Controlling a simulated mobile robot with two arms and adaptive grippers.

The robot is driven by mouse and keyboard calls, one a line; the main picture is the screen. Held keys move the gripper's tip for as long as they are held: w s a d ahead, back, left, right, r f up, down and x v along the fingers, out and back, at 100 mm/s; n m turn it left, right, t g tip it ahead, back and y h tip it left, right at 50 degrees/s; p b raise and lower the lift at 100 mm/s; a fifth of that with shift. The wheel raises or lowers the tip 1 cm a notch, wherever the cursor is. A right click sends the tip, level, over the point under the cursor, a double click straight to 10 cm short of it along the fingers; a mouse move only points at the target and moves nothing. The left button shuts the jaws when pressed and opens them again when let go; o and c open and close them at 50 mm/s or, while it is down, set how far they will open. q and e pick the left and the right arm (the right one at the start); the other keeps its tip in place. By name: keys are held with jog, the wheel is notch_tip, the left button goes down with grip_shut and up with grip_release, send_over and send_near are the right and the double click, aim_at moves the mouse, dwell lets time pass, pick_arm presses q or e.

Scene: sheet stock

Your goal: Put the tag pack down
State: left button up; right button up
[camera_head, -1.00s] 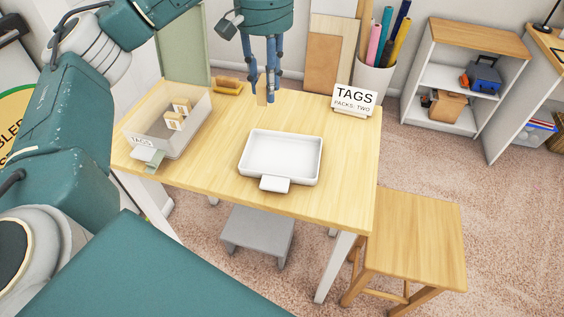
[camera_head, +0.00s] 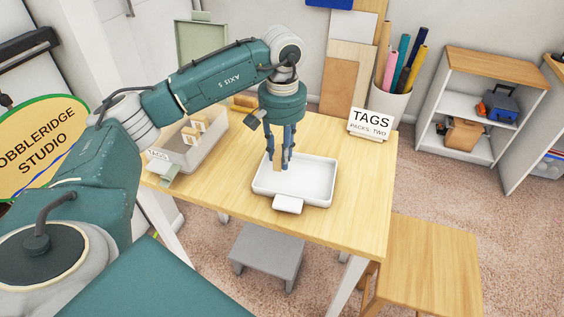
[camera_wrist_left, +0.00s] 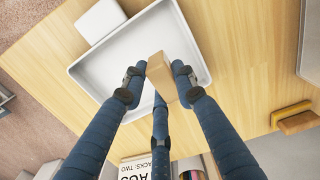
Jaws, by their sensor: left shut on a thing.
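My left gripper (camera_head: 280,160) is shut on a small tan tag pack (camera_head: 278,170), above the left part of a white tray (camera_head: 317,188). In the left wrist view the pack (camera_wrist_left: 161,78) sits between the blue fingers (camera_wrist_left: 160,85), with the tray floor (camera_wrist_left: 108,62) behind it. I cannot tell whether the pack touches the tray floor. The tray looks otherwise empty. A clear bin labelled TAGS (camera_head: 178,157) stands left of the tray with tan packs (camera_head: 190,134) in it. My right gripper is not in view.
A sign reading "TAGS PACKS: TWO" (camera_head: 371,124) stands at the table's back right, by a cup of coloured rolls (camera_head: 388,103). A brown brush-like block (camera_wrist_left: 292,118) lies beyond the tray. The wooden table (camera_head: 350,190) is clear right of the tray.

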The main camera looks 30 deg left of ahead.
pick_arm(q)
notch_tip(320, 180, down, 4)
jog(key=shift+r+p, duration=0.2)
jog(key=shift+p, duration=0.1)
jog(key=shift+f, duration=0.1)
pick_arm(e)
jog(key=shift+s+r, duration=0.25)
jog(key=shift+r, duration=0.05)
pick_arm(q)
jog(key=shift+f, duration=0.15)
jog(key=o, duration=0.9)
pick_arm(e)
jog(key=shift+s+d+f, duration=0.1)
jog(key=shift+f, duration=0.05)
pick_arm(q)
jog(key=shift+r, duration=0.6)
notch_tip(320, 180, up, 11)
jog(key=shift+r+b, duration=0.1)
jog(key=shift+b, duration=0.9)
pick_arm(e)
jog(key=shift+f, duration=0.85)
